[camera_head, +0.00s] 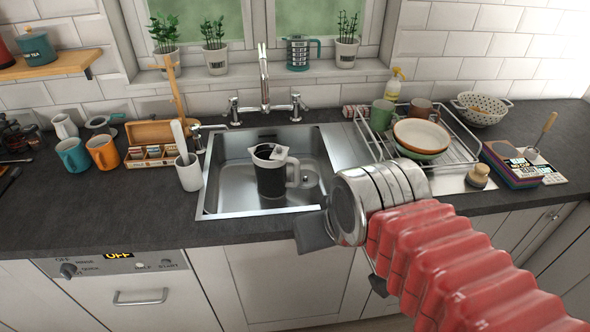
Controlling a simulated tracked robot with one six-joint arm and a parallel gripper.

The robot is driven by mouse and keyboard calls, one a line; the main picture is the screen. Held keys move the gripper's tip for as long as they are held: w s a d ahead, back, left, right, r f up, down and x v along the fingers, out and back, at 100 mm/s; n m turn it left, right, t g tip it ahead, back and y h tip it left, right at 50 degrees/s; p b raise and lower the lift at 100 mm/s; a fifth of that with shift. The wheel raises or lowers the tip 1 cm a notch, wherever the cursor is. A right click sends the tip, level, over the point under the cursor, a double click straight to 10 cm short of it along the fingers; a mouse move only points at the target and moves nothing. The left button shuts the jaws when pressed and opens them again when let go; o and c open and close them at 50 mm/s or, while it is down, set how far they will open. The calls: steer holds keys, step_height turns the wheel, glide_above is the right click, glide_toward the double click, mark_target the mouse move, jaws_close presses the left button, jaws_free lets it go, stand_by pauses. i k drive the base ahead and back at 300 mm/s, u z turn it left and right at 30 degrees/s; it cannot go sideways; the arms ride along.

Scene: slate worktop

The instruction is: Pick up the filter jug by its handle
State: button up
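The filter jug (270,178) stands upright in the sink, dark-bodied with a pale top. Its whitish handle (294,173) is on its right side, facing my arm. The sink (228,160) is a steel basin set into the slate worktop. My gripper (313,232) is in front of the sink's front right corner, nearer the camera than the jug and apart from it.
A wire dish rack (452,160) with plates and mugs stands right of the sink. A tall tap (264,80) rises behind it. A white cup (189,173) holding a utensil stands at its left edge. The worktop (110,215) is clear at front left.

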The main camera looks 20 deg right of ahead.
mark_target(270, 167)
steer(key=u, duration=0.1)
steer(key=k, duration=0.5)
steer(key=u, duration=0.55)
steer(key=k, duration=0.8)
steer(key=u, duration=0.6)
steer(key=i, duration=1.55)
steer(key=z, duration=0.7)
steer(key=i, duration=0.45)
steer(key=z, duration=0.3)
